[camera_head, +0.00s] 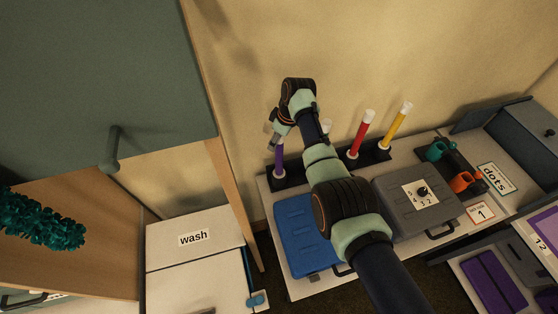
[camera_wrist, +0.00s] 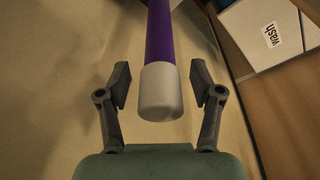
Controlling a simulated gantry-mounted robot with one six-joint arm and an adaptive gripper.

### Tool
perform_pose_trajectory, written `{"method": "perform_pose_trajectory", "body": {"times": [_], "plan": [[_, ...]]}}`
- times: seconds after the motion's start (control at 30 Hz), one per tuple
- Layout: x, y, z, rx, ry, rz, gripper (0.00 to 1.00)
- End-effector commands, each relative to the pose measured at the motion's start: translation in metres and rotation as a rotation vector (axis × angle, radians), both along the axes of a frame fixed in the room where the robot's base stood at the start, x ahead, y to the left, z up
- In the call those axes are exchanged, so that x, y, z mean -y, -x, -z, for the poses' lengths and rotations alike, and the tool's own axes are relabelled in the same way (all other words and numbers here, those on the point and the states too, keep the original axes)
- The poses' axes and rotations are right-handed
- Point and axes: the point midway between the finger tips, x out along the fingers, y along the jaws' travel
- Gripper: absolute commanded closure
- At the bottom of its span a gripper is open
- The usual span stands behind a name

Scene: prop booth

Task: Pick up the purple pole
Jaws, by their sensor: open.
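The purple pole (camera_head: 279,160) stands upright at the left end of a dark stand, with a white collar at its foot; my gripper hides its top in the head view. In the wrist view the purple pole (camera_wrist: 158,35) shows its white end cap (camera_wrist: 160,92) nearest the camera, between my open fingers. My gripper (camera_wrist: 160,85) has a finger on each side of the cap, with a gap on both sides. In the head view my gripper (camera_head: 273,136) is at the pole's upper end.
A red pole (camera_head: 361,135) and a yellow pole (camera_head: 396,125) stand to the right on the dark stand (camera_head: 374,155). A further white top (camera_head: 326,125) shows behind my arm. A blue case (camera_head: 300,235) and a grey case (camera_head: 405,190) lie in front. The wall is close behind.

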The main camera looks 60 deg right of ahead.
Motion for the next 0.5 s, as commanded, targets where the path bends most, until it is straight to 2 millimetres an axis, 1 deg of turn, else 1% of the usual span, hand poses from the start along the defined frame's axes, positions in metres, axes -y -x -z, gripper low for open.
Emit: {"method": "perform_pose_trajectory", "body": {"times": [0.03,0.2,0.23,0.47,0.5], "plan": [[0.0001,-0.0008,0.0024,0.000,0.001,0.000,0.34],[0.0001,-0.0010,0.0022,0.001,0.001,0.000,0.34],[0.0001,-0.0010,0.0022,0.001,0.001,0.000,0.36],[0.0000,-0.0009,0.0021,0.001,0.001,0.000,0.74],[0.0000,-0.0009,0.0021,0.001,0.001,0.000,0.81]]}}
